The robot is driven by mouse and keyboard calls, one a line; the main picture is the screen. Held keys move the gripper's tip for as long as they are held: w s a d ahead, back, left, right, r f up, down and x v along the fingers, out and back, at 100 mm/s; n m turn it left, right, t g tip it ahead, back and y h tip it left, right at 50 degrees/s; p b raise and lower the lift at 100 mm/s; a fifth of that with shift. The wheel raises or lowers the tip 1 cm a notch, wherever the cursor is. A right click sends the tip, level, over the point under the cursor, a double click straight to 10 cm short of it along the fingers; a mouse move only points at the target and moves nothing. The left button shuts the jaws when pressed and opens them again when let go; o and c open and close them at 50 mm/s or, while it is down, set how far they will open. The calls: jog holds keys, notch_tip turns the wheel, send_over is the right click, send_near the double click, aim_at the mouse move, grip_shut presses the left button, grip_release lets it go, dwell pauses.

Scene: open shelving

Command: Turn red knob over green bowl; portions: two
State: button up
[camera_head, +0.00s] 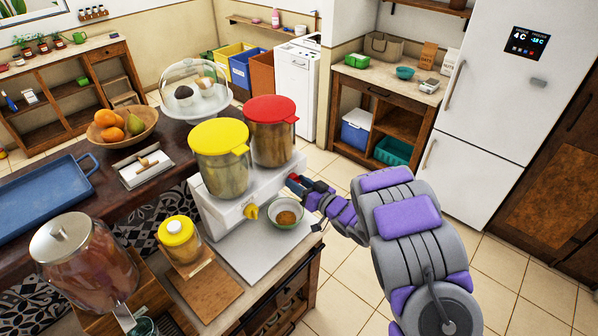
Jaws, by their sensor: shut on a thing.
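A white dispenser (262,183) stands on the counter with two clear canisters, one with a red lid (271,109) and one with a yellow lid (219,137). My gripper (299,184) is at the dispenser's front right and is shut on the red knob, under the red-lidded canister. The gripper mostly hides the knob; only a little red shows. A pale green bowl (303,218) sits below the gripper on the dispenser's white base and holds some brown food (286,217). A yellow knob (251,212) is left of the bowl.
A small yellow-lidded jar (177,240) on a wooden board and a large drink jar (84,262) stand to the left. A glass cake dome (194,85) and a fruit bowl (122,131) are behind. The tiled floor (345,280) right of the counter is clear.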

jog(key=m+p, duration=0.1)
jog(key=p, duration=0.1)
jog(key=m+p, duration=0.2)
jog(key=p, duration=0.1)
jog(key=shift+r+p, duration=0.3)
jog(key=shift+r, duration=0.05)
jog(key=m+p, duration=0.2)
jog(key=p, duration=0.1)
jog(key=shift+d+f+m+g+p, duration=0.1)
jog(key=shift+m+g+p, duration=0.2)
jog(key=shift+g+p, duration=0.1)
jog(key=m+p, duration=0.3)
jog(key=shift+f+m+p, duration=0.2)
jog(key=shift+m+p, duration=0.15)
jog(key=shift+m, duration=0.05)
jog(key=shift+w+d+m+y+p, duration=0.15)
jog(key=shift+m+y+p, duration=0.15)
jog(key=shift+m+p, duration=0.45)
jog(key=shift+m, duration=0.25)
jog(key=o, duration=1)
jog(key=shift+w+f+g, duration=0.15)
jog(key=shift+g, duration=0.15)
jog(key=shift+c, duration=0.2)
jog(key=shift+o, duration=0.3)
